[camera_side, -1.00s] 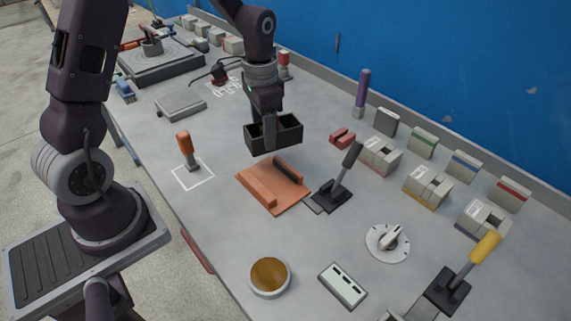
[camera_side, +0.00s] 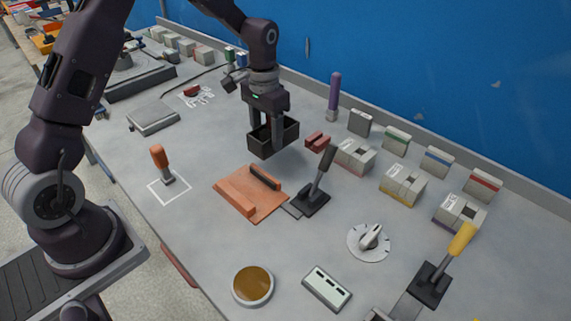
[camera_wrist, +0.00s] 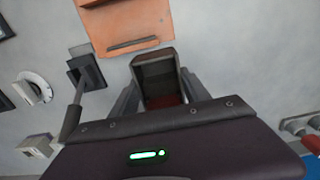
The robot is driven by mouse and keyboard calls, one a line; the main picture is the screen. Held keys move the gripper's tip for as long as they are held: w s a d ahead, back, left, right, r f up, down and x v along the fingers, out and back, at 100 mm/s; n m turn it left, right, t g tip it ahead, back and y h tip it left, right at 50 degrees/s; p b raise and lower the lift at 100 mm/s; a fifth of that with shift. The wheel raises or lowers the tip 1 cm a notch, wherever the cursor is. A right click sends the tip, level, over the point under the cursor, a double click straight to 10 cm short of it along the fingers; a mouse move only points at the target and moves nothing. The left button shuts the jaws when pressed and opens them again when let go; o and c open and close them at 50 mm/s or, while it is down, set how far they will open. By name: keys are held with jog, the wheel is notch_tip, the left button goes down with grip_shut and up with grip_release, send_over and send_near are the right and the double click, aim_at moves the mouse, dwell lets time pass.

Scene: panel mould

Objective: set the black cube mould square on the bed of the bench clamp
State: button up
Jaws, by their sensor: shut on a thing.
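The black cube mould (camera_side: 286,143) is an open-topped dark box, held in the air by my gripper (camera_side: 266,126). My gripper is shut on it, with its fingers pointing down at the box. The wrist view also shows the mould (camera_wrist: 156,71) between the fingers, with something reddish visible by its near end. The bench clamp's orange bed (camera_side: 237,193) lies in front of the mould and slightly left in the side view, with a dark bar along its back edge. The mould is beyond the bed, not over its middle. The clamp's black lever (camera_side: 319,180) stands upright at the bed's right. The mould's underside is hidden.
Red blocks (camera_side: 317,141) lie close right of the mould. Grey blocks (camera_side: 355,155) and a purple-handled tool (camera_side: 334,96) stand towards the blue wall. An orange-handled tool (camera_side: 160,161) stands left in a white square. A dial (camera_side: 369,241) and an amber dish (camera_side: 253,285) are in front.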

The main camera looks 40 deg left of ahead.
jog(key=shift+f, duration=2.8)
jog(key=shift+f, duration=0.15)
jog(key=o, duration=1.5)
jog(key=shift+o, duration=0.2)
